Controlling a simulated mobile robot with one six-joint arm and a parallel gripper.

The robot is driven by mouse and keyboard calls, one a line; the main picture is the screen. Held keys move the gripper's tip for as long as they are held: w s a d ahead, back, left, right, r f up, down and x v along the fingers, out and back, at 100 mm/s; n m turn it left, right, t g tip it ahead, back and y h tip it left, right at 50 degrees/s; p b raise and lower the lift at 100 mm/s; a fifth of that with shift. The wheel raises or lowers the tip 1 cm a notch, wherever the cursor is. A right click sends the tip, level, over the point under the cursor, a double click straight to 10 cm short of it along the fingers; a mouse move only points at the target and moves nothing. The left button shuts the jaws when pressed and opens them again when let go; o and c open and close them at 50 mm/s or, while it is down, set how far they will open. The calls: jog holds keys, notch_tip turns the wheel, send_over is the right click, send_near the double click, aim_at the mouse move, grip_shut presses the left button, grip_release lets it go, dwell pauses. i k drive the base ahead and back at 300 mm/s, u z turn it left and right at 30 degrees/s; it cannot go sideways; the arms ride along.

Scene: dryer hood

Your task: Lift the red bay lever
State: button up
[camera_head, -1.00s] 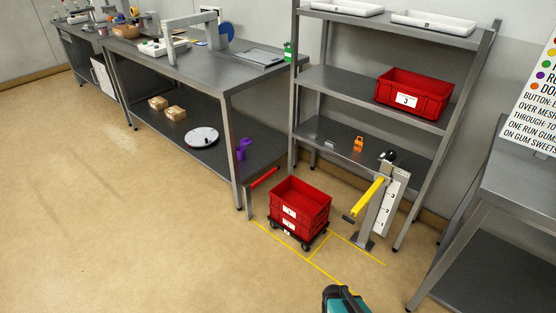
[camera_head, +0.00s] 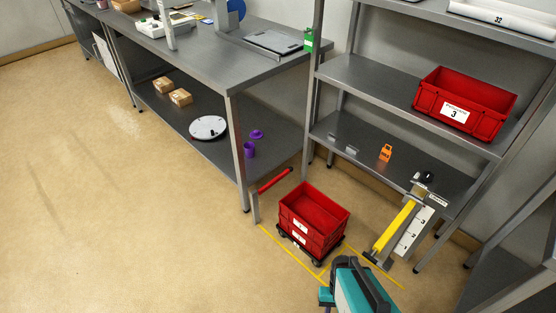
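The red bay lever (camera_head: 276,181) is a red bar on a short grey post, low beside the front leg of the workbench. It slopes up to the right. A teal and black part of my arm rises from the bottom edge, in front of the crates and well apart from the red lever. I cannot make out any fingertips on it, so the state of my gripper is unclear.
A yellow lever (camera_head: 393,228) on a grey post stands right of the crates, by a numbered white plate (camera_head: 415,232). Yellow lines (camera_head: 290,254) mark the floor bay. A shelf rack (camera_head: 365,90) stands behind, a workbench (camera_head: 205,62) at left. Open floor lies at left.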

aim_at(262, 189)
jog(key=u, duration=0.35)
jog(key=i, duration=0.7)
jog(key=u, duration=0.85)
jog(key=i, duration=0.55)
jog(key=u, duration=0.25)
